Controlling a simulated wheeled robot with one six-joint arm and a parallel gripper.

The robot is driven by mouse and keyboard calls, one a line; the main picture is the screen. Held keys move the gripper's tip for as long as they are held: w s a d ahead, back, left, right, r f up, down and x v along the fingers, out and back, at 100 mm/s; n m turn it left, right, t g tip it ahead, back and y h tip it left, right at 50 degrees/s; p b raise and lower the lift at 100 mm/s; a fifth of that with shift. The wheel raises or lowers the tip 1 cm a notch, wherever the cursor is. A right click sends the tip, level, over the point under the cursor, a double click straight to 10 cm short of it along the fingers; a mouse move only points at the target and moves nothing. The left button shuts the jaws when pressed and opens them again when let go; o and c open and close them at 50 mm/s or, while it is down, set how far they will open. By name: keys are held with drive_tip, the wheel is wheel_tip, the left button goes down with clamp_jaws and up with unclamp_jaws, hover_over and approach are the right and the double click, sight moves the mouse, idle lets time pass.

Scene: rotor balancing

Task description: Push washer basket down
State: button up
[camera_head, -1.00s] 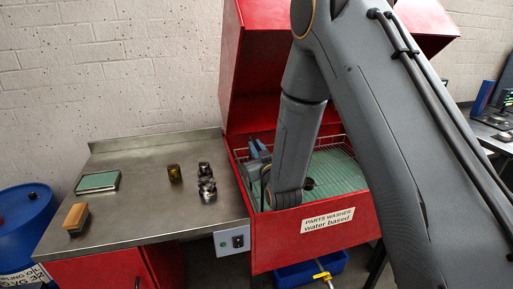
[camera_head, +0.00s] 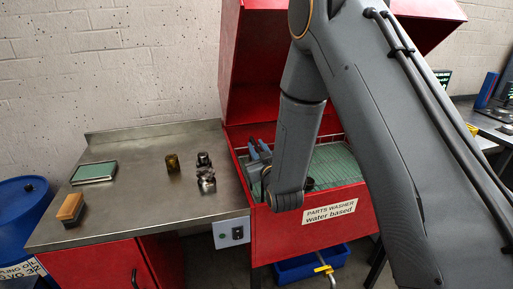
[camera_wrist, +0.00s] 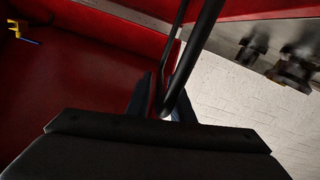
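The red parts washer (camera_head: 300,232) stands with its lid raised. The wire washer basket (camera_head: 338,165), with a greenish mesh floor, sits inside its tub, partly hidden by my arm. A small dark round thing shows in it beside my wrist. My gripper (camera_head: 259,148) is at the left side of the tub, its blue-grey fingers near the basket's left edge. In the wrist view, a dark rod (camera_wrist: 193,62) comes down to between or just in front of the fingers (camera_wrist: 160,98). The frames do not show whether the fingers touch it or are closed.
A steel bench (camera_head: 130,205) adjoins the washer on the left, holding a green-topped block (camera_head: 94,172), a brush (camera_head: 71,208), a brass part (camera_head: 172,163) and shiny metal parts (camera_head: 205,178). A blue drum (camera_head: 22,215) stands far left. A blue bin (camera_head: 308,265) sits beneath the washer.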

drive_tip(key=shift+o, duration=0.4)
drive_tip(key=shift+r, duration=0.1)
drive_tip(key=b+v, duration=0.2)
drive_tip(key=v, duration=0.5)
drive_tip(key=shift+s, duration=0.4)
drive_tip(key=shift+s+d, duration=0.1)
drive_tip(key=shift+d, duration=0.05)
drive_tip(key=w+m+p, duration=0.1)
drive_tip(key=w+a+m+p, duration=0.1)
drive_tip(key=w+m, duration=0.1)
drive_tip(key=w+m+p, duration=0.1)
drive_tip(key=w, duration=0.1)
drive_tip(key=shift+a, duration=0.25)
drive_tip(key=shift+c, duration=0.4)
